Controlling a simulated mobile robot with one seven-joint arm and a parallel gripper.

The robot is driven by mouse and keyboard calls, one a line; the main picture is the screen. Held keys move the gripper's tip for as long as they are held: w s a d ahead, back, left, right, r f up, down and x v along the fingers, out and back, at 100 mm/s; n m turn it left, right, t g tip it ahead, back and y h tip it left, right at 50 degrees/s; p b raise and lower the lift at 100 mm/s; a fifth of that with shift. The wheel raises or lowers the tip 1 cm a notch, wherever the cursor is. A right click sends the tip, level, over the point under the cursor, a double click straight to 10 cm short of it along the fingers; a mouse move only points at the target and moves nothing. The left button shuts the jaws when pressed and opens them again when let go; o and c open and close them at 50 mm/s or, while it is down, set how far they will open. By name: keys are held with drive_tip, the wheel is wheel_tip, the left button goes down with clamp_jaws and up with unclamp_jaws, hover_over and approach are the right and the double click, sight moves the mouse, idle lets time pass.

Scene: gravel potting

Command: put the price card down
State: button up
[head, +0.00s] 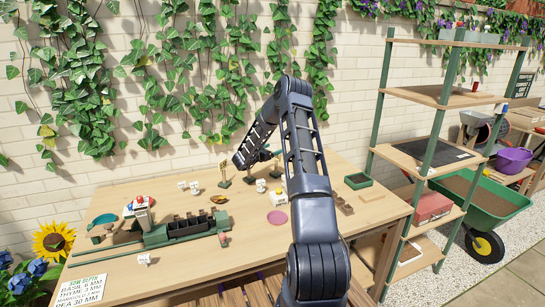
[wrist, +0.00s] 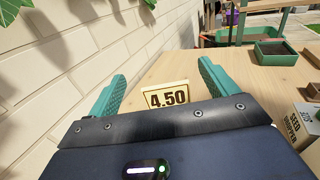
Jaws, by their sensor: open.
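The price card (wrist: 167,94), cream with a dark "4.50", shows upright between the two teal fingers of my gripper (wrist: 163,72) in the wrist view. A gap shows on both sides of it, so the fingers are open and do not clasp it. Its lower part is hidden behind the gripper body, so I cannot see what it stands on. In the head view my gripper (head: 268,154) is low over the back of the table, partly behind my arm. I cannot make out the 4.50 card there.
The brick wall (wrist: 75,70) runs close on the gripper's left.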

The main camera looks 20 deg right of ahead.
drive_tip(key=a+r+n+t+y, duration=0.45)
drive_tip(key=r+n, duration=0.25)
drive_tip(key=r, duration=0.2)
drive_tip(key=a+r+n+t+y, duration=0.3)
drive_tip(key=a+r+n, duration=0.2)
drive_tip(key=r+n, duration=0.3)
drive_tip(key=s+a+r+n+y, duration=0.7)
drive_tip(key=s+a+r+n, duration=0.25)
drive_tip(key=n, duration=0.25)
drive_tip(key=s+a+r+n+g+y, duration=0.1)
drive_tip(key=s+a+r+n+g, duration=0.1)
drive_tip(key=s+n, duration=0.6)
drive_tip(key=s+a+r+n+g+y, duration=0.1)
drive_tip(key=s+a+n+g+y, duration=0.2)
drive_tip(key=s, duration=1)
drive_tip(key=s+d+f+n+g+h, duration=0.1)
drive_tip(key=s+n, duration=0.4)
drive_tip(key=s, duration=0.8)
drive_tip(key=s+d+f+n+g+h, duration=0.1)
drive_tip(key=s+d+f+n+g, duration=0.2)
drive_tip(key=s, duration=1.1)
drive_tip(key=f+n, duration=0.1)
drive_tip(key=n, duration=0.2)
drive_tip(key=shift+g, duration=0.35)
